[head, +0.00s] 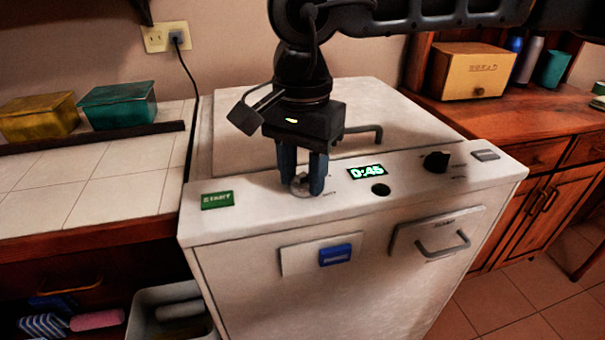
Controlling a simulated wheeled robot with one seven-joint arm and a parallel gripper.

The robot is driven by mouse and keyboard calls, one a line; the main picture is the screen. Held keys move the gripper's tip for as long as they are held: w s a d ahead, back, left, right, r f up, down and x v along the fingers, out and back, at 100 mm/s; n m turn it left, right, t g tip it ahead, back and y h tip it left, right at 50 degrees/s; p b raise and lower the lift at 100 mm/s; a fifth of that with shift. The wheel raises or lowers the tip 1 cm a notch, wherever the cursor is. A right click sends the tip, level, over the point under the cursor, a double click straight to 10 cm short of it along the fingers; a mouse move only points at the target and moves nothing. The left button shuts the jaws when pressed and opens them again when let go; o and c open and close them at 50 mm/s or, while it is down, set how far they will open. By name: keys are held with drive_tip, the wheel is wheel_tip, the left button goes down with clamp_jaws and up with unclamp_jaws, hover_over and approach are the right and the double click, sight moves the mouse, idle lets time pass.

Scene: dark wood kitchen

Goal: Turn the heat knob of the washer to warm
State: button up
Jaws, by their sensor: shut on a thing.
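The white washer (250,250) stands in the middle of the head view with its control panel on the top front edge. My gripper (303,185) points down at the panel, its fingers shut on a light round knob (300,186) between them. The fingers and the shadow hide much of this knob, and its setting cannot be read. A second, black knob (436,161) sits farther right on the panel, clear of my gripper. The display (367,172) between them reads 0:45. A green START button (217,200) is at the panel's left.
A dark round button (380,190) sits below the display. The washer lid has a dark handle (362,132) close behind my gripper. A tiled counter (110,180) with yellow (40,116) and green (118,105) boxes is left. A wooden cabinet (535,130) with a bread box (467,71) is right.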

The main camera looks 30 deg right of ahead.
sight(303, 175)
idle(0.3)
drive_tip(key=o, duration=1.1)
drive_tip(key=shift+c, duration=0.2)
drive_tip(key=shift+r, duration=3.95)
